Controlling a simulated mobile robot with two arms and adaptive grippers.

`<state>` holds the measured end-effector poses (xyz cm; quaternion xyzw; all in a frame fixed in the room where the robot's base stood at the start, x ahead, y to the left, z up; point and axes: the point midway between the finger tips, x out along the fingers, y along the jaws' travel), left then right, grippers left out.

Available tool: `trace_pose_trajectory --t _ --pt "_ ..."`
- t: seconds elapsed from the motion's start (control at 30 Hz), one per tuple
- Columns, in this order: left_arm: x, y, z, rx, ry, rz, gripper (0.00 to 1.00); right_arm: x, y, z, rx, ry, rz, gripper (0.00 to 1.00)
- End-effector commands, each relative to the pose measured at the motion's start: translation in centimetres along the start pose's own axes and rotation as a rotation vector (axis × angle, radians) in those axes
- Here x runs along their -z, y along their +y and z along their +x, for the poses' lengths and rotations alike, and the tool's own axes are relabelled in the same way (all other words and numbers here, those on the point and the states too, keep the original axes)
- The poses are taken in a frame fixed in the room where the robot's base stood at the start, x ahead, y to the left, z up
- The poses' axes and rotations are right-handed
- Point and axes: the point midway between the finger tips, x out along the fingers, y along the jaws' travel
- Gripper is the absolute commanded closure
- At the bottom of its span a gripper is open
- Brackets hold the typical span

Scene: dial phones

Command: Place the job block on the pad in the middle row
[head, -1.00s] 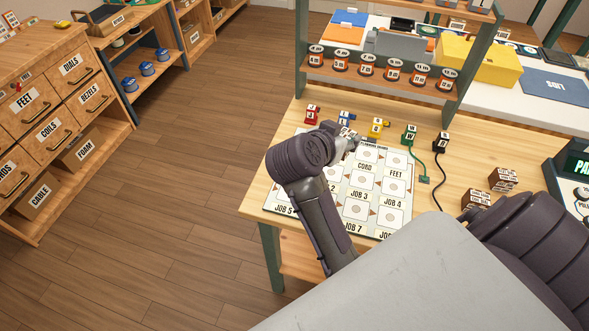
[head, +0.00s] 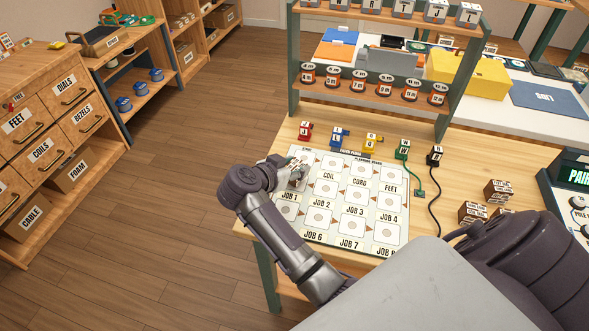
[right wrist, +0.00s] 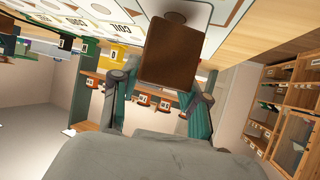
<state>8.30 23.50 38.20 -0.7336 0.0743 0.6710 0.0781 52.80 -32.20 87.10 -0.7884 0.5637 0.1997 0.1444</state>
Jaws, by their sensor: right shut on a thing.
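My right gripper (head: 297,175) is over the left part of the white planning board (head: 401,236). The right wrist view shows a plain brown block (right wrist: 172,52) between the fingers of this gripper (right wrist: 160,100), which are shut on it. The board has rows of square pads; labels COIL, CORD and FEET show at the top, JOB 1 to JOB 4 in the middle and JOB 6 to JOB 8 lower down. The middle-row pad of JOB 3 (head: 358,195) is empty. My gripper partly hides the board's left pads. Whether the block touches the board I cannot tell. My left gripper is not in view.
Red (head: 305,132), blue (head: 338,138), yellow (head: 370,142), green (head: 403,150) and black (head: 435,156) labelled pieces line the board's back. Brown labelled blocks (head: 497,191) stand to the right. A shelf (head: 380,98) with small labelled spools stands behind.

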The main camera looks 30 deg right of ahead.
Motion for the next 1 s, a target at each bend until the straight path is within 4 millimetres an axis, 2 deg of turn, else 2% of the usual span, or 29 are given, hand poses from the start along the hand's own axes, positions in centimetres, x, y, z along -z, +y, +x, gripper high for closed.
trace_pose_trajectory --t 0.1,0.47,0.5,0.63,1.0 --pt "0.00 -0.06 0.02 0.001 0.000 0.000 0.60 -0.90 0.01 0.52 0.001 0.002 0.000 0.91" --pt "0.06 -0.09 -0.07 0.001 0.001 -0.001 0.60 -1.22 0.03 0.66 0.000 0.000 0.000 0.91" --pt "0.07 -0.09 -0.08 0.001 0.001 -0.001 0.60 -1.31 0.04 0.72 0.000 0.000 0.000 0.53" --pt "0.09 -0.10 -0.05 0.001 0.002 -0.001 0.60 -1.28 0.04 0.71 0.000 0.000 0.000 0.32" --pt "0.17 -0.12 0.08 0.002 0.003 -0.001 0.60 -0.95 -0.01 0.55 0.003 0.001 0.003 0.30"
